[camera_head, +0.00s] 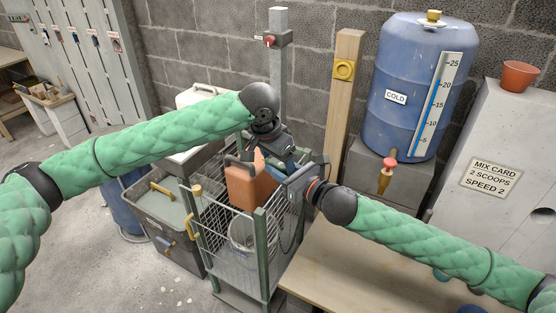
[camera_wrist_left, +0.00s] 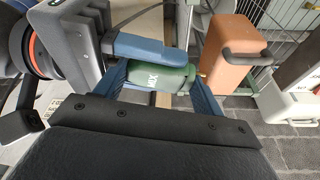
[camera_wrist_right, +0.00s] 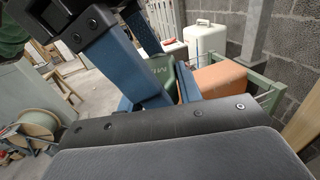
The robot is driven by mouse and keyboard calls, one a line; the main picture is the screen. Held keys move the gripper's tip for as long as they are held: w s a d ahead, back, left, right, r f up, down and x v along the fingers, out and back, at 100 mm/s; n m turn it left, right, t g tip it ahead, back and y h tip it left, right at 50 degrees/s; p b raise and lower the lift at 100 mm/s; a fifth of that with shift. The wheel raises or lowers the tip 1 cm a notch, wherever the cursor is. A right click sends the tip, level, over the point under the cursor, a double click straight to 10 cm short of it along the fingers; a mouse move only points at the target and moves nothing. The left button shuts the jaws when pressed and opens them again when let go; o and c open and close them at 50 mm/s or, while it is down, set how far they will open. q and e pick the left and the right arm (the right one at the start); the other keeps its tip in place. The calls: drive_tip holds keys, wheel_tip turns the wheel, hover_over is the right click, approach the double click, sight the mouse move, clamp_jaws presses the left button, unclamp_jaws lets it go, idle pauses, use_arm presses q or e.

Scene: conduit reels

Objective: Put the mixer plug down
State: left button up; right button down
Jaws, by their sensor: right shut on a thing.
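The mixer plug is a green cylinder with white lettering, seen in the left wrist view (camera_wrist_left: 165,77) and partly in the right wrist view (camera_wrist_right: 160,72). My right gripper (camera_wrist_right: 158,88) is shut on it, and one blue finger lies along the plug in the left wrist view. My left gripper (camera_wrist_left: 162,90) has its blue fingers apart, one on each side of the plug; I cannot tell whether they touch it. In the head view both grippers meet above the wire cart (camera_head: 192,235), and the plug is mostly hidden there.
An orange-brown canister (camera_head: 245,187) stands close beside the grippers, with a grey bucket (camera_head: 241,236) below in the cart. A wooden bench top (camera_head: 345,275) has clear room at right. A grey post (camera_head: 280,75) and a blue barrel (camera_head: 405,90) stand behind.

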drive_tip(key=c, duration=0.9)
unclamp_jaws()
